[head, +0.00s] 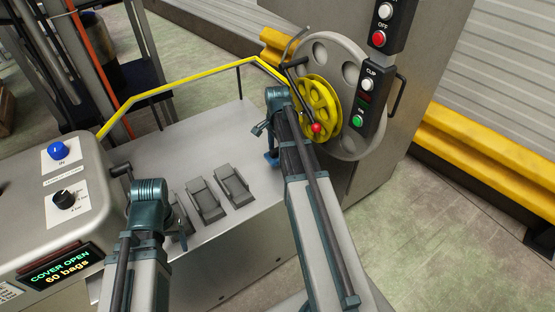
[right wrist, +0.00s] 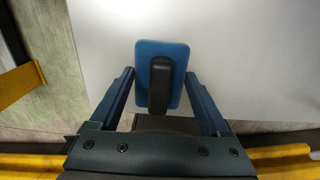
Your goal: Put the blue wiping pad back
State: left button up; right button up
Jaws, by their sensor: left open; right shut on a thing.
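The blue wiping pad (right wrist: 178,60) with its black handle (right wrist: 160,85) is between the fingers of my right gripper (right wrist: 160,75) in the right wrist view. The gripper is shut on it, and the pad is over a plain pale grey surface (right wrist: 240,70). I cannot tell whether the pad touches that surface. In the head view my right arm reaches to the grey machine deck near the yellow wheel, and a small blue part shows beside it.
A control box (head: 80,190) reading "COVER OPEN, 60 bags" stands at the left. Several grey pedal-like parts (head: 207,201) are on the deck. A yellow rail (head: 180,85) runs along the back. A yellow wheel (head: 316,98) with a red knob is beside my right arm.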

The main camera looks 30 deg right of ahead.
aim_at(277, 157)
pick_arm(q)
notch_tip(277, 157, down, 3)
jog(key=shift+f+b, duration=0.1)
jog(key=shift+b, duration=1.1)
pick_arm(e)
notch_tip(277, 157, down, 3)
jog(key=shift+f, duration=0.1)
jog(key=o, duration=1.3)
notch_tip(277, 157, up, 12)
jog(key=p, duration=1.2)
jog(key=shift+r, duration=0.2)
pick_arm(q)
notch_tip(277, 157, up, 12)
